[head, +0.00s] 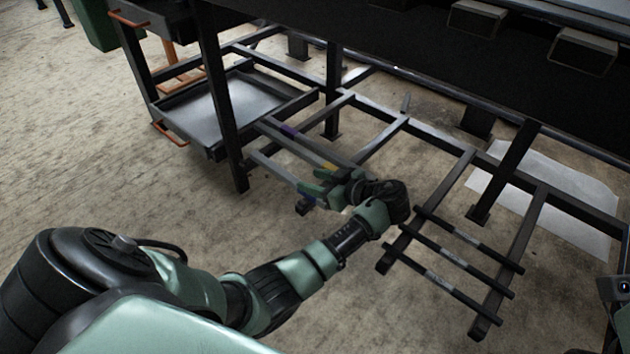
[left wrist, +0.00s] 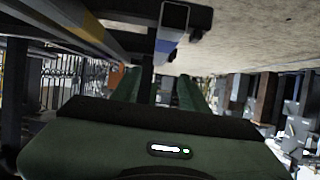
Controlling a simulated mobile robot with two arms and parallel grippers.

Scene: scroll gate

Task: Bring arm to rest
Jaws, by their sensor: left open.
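My left arm reaches in from the lower left in the head view. Its left gripper (head: 312,181) is open, with its two green fingers pointing left, close to the ends of bars with coloured bands (head: 286,174) on the low rack. I cannot tell whether the fingers touch a bar. In the left wrist view, the green fingers stand apart (left wrist: 164,92), and a bar with a blue band (left wrist: 170,35) shows above them. No bar is clearly held. My right gripper is not in view.
A black frame bench (head: 340,85) runs across the back, with a grey tray (head: 228,105) low at its left. Black rods (head: 452,270) lie across rack arms at right. A white sheet (head: 560,195) lies on the floor. Floor at left is clear.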

